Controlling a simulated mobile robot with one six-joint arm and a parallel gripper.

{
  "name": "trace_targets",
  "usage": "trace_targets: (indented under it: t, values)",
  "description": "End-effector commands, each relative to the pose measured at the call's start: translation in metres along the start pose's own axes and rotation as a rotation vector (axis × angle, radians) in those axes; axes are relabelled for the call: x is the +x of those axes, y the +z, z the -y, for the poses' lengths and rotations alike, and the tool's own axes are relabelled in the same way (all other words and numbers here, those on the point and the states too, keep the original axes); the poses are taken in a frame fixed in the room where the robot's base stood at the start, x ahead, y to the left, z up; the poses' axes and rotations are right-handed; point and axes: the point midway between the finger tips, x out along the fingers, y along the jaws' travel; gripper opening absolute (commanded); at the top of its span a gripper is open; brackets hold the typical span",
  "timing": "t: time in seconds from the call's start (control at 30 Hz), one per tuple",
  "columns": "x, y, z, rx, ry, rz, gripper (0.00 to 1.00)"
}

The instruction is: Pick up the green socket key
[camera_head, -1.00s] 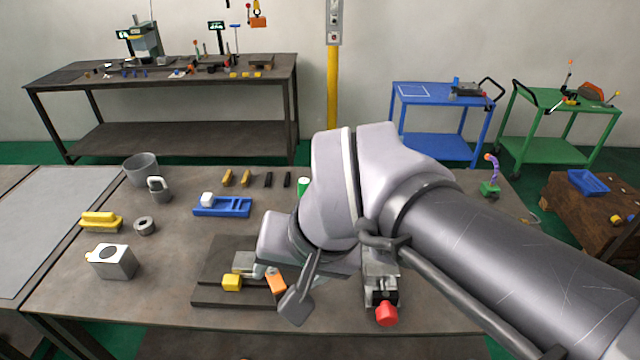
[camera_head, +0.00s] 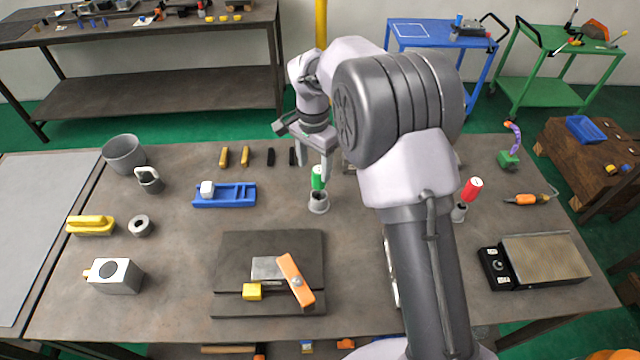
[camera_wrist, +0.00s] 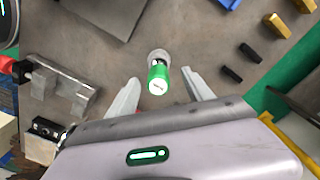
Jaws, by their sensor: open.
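The green socket key (camera_head: 318,178) stands upright in a small grey holder (camera_head: 318,203) on the workbench. In the wrist view the green key (camera_wrist: 158,79) shows its round top, with the holder (camera_wrist: 158,56) around its far end. My gripper (camera_head: 312,174) is open and points down at the key from behind it. In the wrist view its two fingers (camera_wrist: 158,88) lie to the left and right of the key, with gaps on both sides. I see no contact between the fingers and the key.
A red-topped key (camera_head: 472,189) stands in another holder at the right. A blue tray (camera_head: 236,195) with a white block lies left of the green key. A dark plate (camera_head: 235,245) with an orange lever lies in front. Bare bench surrounds the green key's holder.

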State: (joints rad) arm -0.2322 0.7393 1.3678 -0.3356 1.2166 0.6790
Motion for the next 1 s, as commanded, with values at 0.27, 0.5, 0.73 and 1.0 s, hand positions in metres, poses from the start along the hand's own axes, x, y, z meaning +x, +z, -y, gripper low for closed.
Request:
trace_targets:
  t: [0.27, 0.5, 0.73, 1.0]
  values:
    - [0.033, -0.007, -0.004, 0.002, 0.001, 0.001, 0.6]
    - [0.063, -0.011, -0.005, 0.002, -0.001, 0.0, 0.6]
    - [0.061, -0.011, -0.005, 0.001, -0.001, 0.0, 0.38]
    - [0.061, -0.011, -0.005, 0.001, -0.001, 0.0, 0.0]
